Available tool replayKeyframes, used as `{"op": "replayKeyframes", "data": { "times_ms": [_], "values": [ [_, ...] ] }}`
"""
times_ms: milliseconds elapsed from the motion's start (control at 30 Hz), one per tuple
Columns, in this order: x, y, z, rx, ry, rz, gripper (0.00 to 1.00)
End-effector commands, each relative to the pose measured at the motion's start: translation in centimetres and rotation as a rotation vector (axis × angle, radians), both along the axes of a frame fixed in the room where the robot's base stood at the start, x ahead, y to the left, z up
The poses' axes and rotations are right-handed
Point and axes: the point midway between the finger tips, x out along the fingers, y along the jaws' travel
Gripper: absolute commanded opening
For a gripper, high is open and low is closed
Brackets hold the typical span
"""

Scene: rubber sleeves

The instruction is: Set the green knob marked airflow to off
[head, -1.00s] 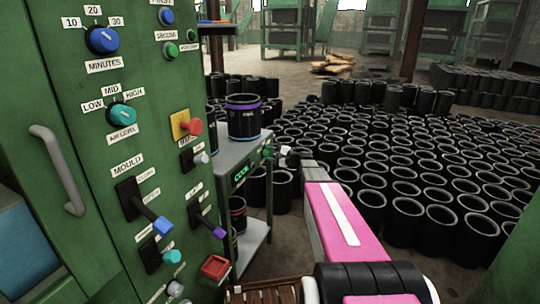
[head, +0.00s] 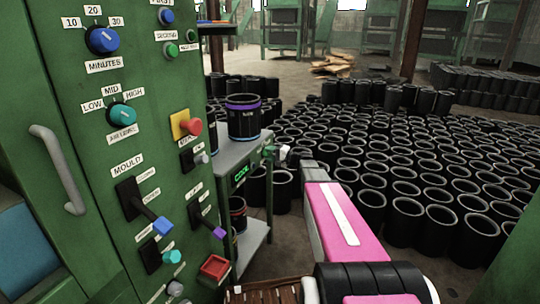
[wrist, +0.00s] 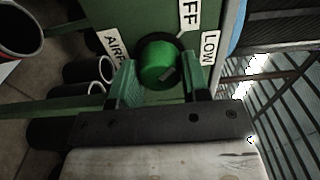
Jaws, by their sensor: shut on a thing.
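An "AIRF…" label (wrist: 114,43), partly hidden by the left finger, is on the left. In the head view my gripper (head: 275,152) is at the small stand's side, small and unclear.
A tall green cabinet (head: 80,150) with knobs and levers stands at the left. The grey stand (head: 240,152) carries a black sleeve (head: 243,122) with a purple band and a green "COOL" display. Many black sleeves (head: 385,160) cover the floor on the right.

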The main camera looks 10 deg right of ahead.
Motion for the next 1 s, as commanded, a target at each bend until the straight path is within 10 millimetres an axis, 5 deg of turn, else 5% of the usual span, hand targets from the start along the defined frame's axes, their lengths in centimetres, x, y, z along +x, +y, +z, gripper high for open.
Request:
{"op": "replayKeyframes", "data": {
  "times_ms": [133, 167, 233, 633, 1000],
  "values": [
    [-0.1, 0.0, -0.1, -0.004, 0.000, 0.002, 0.19],
    [-0.1, 0.0, -0.1, -0.004, 0.000, 0.002, 0.49],
    [-0.1, 0.0, -0.1, -0.004, 0.000, 0.002, 0.68],
    [-0.5, -0.7, 0.0, -0.001, 0.001, -0.001, 0.68],
    [-4.2, -6.0, 0.0, -0.001, 0.001, -0.001, 0.68]
  ]
}}
